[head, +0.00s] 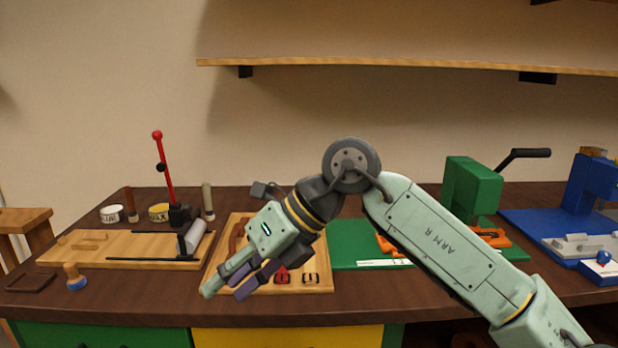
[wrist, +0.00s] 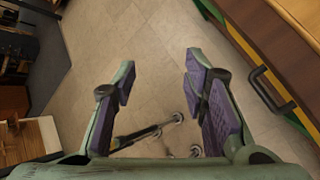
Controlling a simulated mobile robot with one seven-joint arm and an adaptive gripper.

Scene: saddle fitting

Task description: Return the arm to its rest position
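My arm (head: 440,235) reaches in from the lower right in the head view and bends down at a dark round joint. My gripper (head: 225,290) hangs in front of the bench's front edge, left of centre. In the wrist view my gripper (wrist: 160,90) has its two purple-padded fingers wide apart, with nothing between them. Below it are the tiled floor (wrist: 140,40) and a few metal rods or legs. My gripper and arm cover part of the wooden board (head: 318,228) behind them.
The workbench (head: 130,300) carries a wooden jig with a red lever (head: 164,165), a green press (head: 472,190) on a green mat, and a blue machine (head: 590,190). A wooden-handled tool (head: 74,276) stands near the front left. A shelf (head: 400,65) crosses the wall above.

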